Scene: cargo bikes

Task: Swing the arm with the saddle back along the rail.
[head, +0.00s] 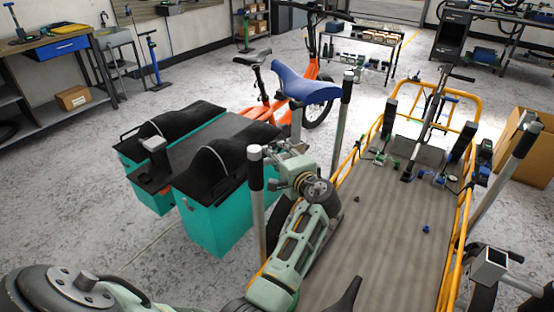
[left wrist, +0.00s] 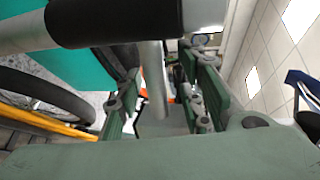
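The blue saddle (head: 305,85) sits in the middle of the head view, on top of a short grey post (head: 296,122). My left gripper (head: 288,160) is just below it, at the left edge of the cargo bed. In the left wrist view its two green fingers (left wrist: 160,105) stand apart. A grey bar (left wrist: 153,82) runs between them, with gaps visible on both sides; I cannot tell whether they touch it. The arm that bears the saddle is mostly hidden behind my gripper. The yellow rail (head: 372,140) edges the cargo bed. My right gripper is not recognisable in view.
A black-capped post (head: 256,205) stands close left of my left arm; its black sleeve (left wrist: 120,22) crosses the left wrist view. Another post (head: 344,110) stands behind. Teal panniers (head: 215,222) with black covers are to the left. The cargo bed (head: 385,235) is mostly clear.

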